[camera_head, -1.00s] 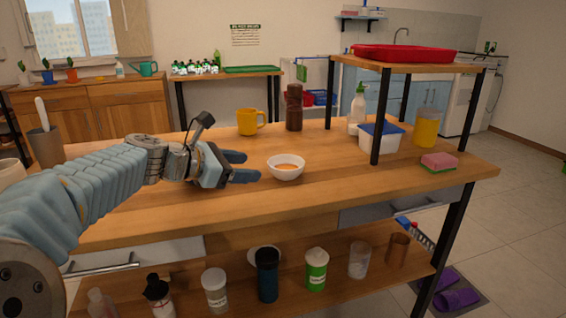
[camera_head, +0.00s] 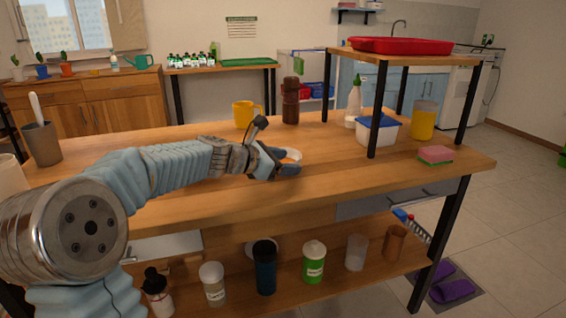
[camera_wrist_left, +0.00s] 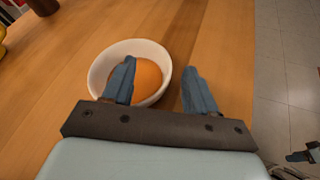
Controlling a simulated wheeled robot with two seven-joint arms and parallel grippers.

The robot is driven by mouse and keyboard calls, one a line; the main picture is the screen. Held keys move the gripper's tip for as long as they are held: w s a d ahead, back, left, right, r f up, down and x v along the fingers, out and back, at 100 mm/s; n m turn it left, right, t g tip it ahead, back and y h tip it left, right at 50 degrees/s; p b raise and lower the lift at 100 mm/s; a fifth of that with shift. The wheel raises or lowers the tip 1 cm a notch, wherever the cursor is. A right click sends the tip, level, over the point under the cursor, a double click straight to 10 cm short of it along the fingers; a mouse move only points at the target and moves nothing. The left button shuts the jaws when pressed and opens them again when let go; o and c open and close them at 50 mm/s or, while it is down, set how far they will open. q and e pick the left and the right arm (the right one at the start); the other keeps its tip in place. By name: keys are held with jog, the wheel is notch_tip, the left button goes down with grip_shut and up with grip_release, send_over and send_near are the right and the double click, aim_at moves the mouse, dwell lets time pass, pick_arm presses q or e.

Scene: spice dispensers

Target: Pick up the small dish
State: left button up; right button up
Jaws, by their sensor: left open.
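The small dish (camera_wrist_left: 97,66) is a white bowl with something orange in it, standing on the wooden table. In the head view the dish (camera_head: 293,153) is mostly hidden behind my left gripper (camera_head: 287,162). In the left wrist view my left gripper (camera_wrist_left: 158,82) is open, its blue fingers apart. One finger shows over the bowl's inside and the other shows outside its right rim, so the right rim lies between them. I cannot tell whether a finger touches the bowl.
A yellow mug (camera_head: 243,114) and a brown bottle (camera_head: 290,101) stand behind the dish. A blue-lidded tub (camera_head: 377,132) and a pink-green sponge (camera_head: 435,154) are to the right, near the raised shelf's post (camera_head: 377,110). The table's front middle is clear.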

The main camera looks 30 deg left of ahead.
pick_arm(q)
grip_shut()
dwell(0.3)
jog(key=shift+r, duration=0.1)
